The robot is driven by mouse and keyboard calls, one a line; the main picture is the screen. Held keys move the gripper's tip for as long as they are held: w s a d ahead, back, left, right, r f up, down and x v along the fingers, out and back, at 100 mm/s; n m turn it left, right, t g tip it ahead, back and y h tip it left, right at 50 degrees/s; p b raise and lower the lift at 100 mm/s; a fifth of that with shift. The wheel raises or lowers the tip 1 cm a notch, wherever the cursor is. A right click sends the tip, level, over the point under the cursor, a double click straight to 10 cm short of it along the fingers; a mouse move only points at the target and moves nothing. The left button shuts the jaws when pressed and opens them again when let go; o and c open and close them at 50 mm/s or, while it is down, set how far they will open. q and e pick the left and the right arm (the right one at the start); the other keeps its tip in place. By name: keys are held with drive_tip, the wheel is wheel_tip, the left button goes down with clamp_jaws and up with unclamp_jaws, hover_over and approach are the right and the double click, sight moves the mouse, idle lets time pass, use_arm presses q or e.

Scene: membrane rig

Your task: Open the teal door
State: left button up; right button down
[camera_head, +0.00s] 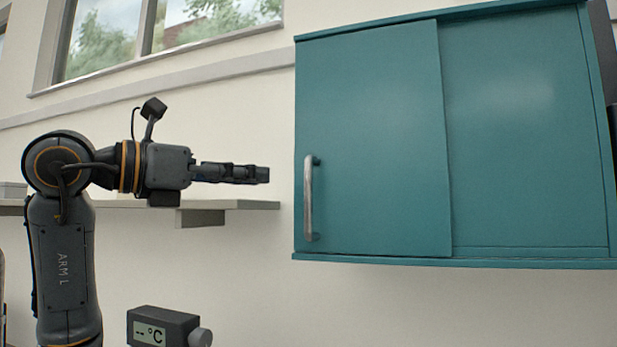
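The teal cabinet (470,261) hangs on the wall at the right, with two panels. The left panel is the teal door (385,140), in front of the right panel (530,130); it covers the cabinet's left part. A vertical metal handle (309,198) is near the door's left edge. My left gripper (266,175) points right, left of the handle and apart from it in the picture. I see its fingers edge-on, so I cannot tell whether they are open or shut. My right gripper is not in view.
A shelf (245,204) runs along the wall behind my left arm. A grey device with a °C display (150,332) stands at the bottom. A window (170,30) is at the upper left. Dark objects are at the far right edge. The wall below the cabinet is clear.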

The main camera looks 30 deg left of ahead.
use_arm(q)
drive_tip(key=p, duration=0.3)
hover_over(308, 228)
drive_tip(key=shift+w+a, duration=0.2)
drive_tip(key=shift+w, duration=0.15)
clamp_jaws()
